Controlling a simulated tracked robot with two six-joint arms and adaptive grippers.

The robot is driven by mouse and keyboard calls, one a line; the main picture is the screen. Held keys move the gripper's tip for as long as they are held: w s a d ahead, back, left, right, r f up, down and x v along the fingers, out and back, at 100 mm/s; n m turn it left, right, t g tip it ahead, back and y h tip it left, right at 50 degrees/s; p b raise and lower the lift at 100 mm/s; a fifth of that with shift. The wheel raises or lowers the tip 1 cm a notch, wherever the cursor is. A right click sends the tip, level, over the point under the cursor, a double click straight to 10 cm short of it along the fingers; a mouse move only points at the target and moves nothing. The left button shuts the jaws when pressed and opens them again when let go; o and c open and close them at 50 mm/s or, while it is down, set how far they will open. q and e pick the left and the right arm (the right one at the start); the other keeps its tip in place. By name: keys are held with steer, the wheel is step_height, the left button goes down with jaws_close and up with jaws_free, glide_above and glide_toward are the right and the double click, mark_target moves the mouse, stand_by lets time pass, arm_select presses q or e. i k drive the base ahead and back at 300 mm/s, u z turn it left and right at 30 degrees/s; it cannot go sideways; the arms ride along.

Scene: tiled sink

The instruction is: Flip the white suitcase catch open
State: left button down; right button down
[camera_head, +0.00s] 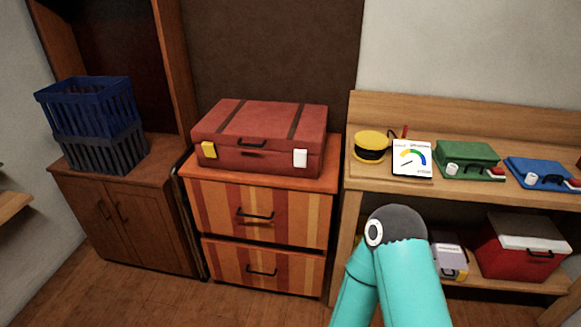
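A red-brown suitcase (262,136) with two dark straps lies closed on top of a striped drawer cabinet. Its white catch (300,158) is on the front face near the right end. A yellow catch (208,150) is on the front face near the left end. A dark handle (252,143) sits between them. Part of an arm of mine, teal with a dark joint, rises at the lower middle right, well below and right of the suitcase. No gripper of mine shows in the head view.
The striped cabinet (262,219) has two drawers with dark handles. A wooden workbench (465,193) on the right holds a yellow tape reel (371,146), a gauge card (411,158), a green case (467,159) and a blue case (541,172). Stacked crates (95,120) stand left. Floor in front is open.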

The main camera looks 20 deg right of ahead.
mark_target(300, 155)
steer(key=i, duration=0.95)
steer(key=z, duration=0.05)
